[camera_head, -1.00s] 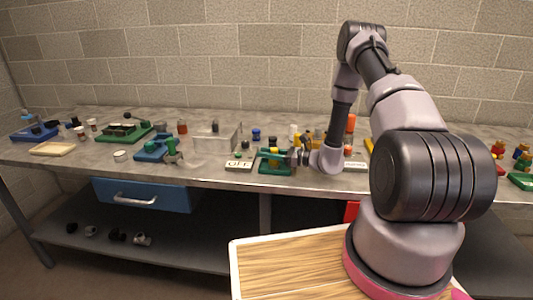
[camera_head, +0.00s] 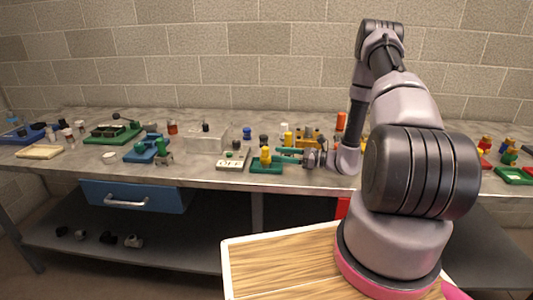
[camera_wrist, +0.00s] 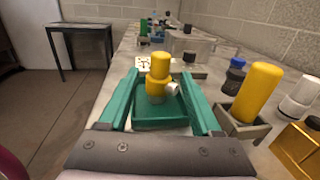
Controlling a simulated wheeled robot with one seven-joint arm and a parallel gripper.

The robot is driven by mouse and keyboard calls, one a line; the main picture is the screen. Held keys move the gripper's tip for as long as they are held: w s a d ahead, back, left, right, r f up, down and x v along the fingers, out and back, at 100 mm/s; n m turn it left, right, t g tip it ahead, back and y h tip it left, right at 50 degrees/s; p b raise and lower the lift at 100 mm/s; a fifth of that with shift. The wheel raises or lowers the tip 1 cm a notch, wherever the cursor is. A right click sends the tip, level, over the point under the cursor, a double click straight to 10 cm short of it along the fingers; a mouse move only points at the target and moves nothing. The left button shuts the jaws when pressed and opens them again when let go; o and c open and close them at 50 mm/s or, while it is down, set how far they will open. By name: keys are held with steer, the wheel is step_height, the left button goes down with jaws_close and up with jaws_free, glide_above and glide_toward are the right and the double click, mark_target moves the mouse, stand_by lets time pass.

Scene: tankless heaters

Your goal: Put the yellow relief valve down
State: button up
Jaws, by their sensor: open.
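The yellow relief valve (camera_wrist: 158,77) stands upright in a green tray (camera_wrist: 160,121) in the wrist view, with a pale round outlet on its right side. In the head view the valve (camera_head: 265,155) shows above the green tray (camera_head: 266,168) near the bench's front edge. My gripper (camera_wrist: 160,80) is open, with its teal fingers on either side of the valve and apart from it. In the head view my gripper (camera_head: 288,156) points left and is just right of the valve. Whether the fingers still overlap the valve's depth is hard to tell.
A white OFF sign (camera_head: 232,160) lies left of the tray. A clear box (camera_head: 206,140) stands behind it. Beside my right finger, a larger yellow cylinder (camera_wrist: 257,92) stands in a grey holder (camera_wrist: 243,130). The bench front edge is close.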

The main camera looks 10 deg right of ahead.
steer(key=shift+v, duration=1.5)
steer(key=s+a+r+n+g+h, duration=0.2)
steer(key=s+a+r+n+g, duration=0.25)
steer(key=r, duration=0.55)
steer(key=s+a+r+n+g+h, duration=0.1)
steer(key=s+r+n+g+h, duration=0.3)
steer(key=r+n, duration=0.55)
steer(key=s+d+r+n+t+h, duration=0.2)
steer(key=s+r+t+h, duration=0.1)
steer(key=s+r, duration=0.4)
steer(key=s+d+r+n+t+h, duration=0.2)
steer(key=s+r+n+t+h, duration=0.1)
steer(key=s+r, duration=0.5)
step_height(320, 180, up, 3)
steer(key=shift+s+d+r+t+h, duration=0.15)
steer(key=shift+s+r+t+h, duration=0.1)
steer(key=shift+t+h, duration=0.65)
